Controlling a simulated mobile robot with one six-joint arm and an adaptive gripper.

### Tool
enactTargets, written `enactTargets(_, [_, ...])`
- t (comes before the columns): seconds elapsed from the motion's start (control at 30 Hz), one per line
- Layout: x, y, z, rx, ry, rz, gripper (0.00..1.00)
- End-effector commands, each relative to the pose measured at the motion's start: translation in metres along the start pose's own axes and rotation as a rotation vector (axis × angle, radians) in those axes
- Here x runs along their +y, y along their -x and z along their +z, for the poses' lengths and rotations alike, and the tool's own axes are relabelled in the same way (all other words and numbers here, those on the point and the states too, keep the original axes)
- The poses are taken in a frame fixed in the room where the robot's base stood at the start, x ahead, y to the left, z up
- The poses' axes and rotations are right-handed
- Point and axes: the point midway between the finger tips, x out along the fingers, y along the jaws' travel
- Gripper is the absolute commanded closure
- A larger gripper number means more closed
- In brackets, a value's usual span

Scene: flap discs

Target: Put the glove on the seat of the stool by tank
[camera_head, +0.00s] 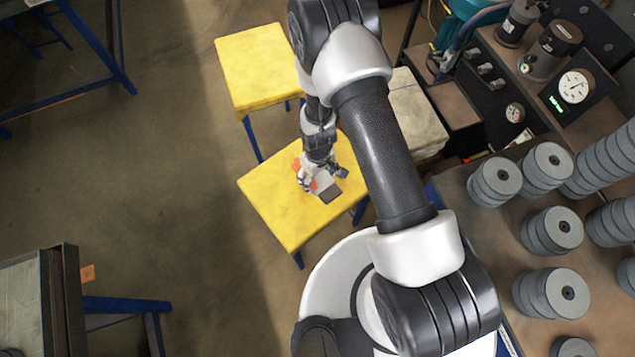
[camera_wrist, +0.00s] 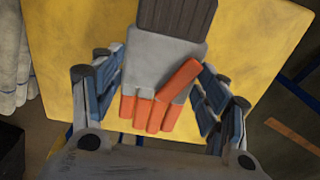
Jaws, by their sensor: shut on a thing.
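The glove is grey with orange fingers and a dark ribbed cuff. In the wrist view the glove (camera_wrist: 165,48) lies between the two fingers of my gripper (camera_wrist: 161,72), cuff pointing away. My gripper is shut on it. In the head view my gripper (camera_head: 322,174) is over the nearer yellow stool seat (camera_head: 277,208), with the glove (camera_head: 325,185) partly hidden under it. The yellow seat (camera_wrist: 265,40) also fills the background of the wrist view. I cannot tell whether the glove touches the seat.
A second yellow stool (camera_head: 262,68) stands behind the nearer one. A pale grey block-like surface (camera_head: 415,115) is to the right, partly behind my arm. A bench (camera_head: 505,235) with several stacks of grey discs (camera_head: 552,229) is at right. Open floor (camera_head: 165,170) lies to the left.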

Motion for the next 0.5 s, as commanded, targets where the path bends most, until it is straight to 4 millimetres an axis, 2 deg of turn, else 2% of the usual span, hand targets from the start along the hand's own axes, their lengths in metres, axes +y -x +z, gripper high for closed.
enactTargets(0.17, [0.0,-0.013,0.001,-0.002,0.0,-0.001,0.54])
enactTargets(0.37, [0.0,-0.044,0.0,-0.001,0.0,0.0,0.54])
enactTargets(0.5, [0.0,-0.046,0.0,0.001,0.0,0.0,0.54])
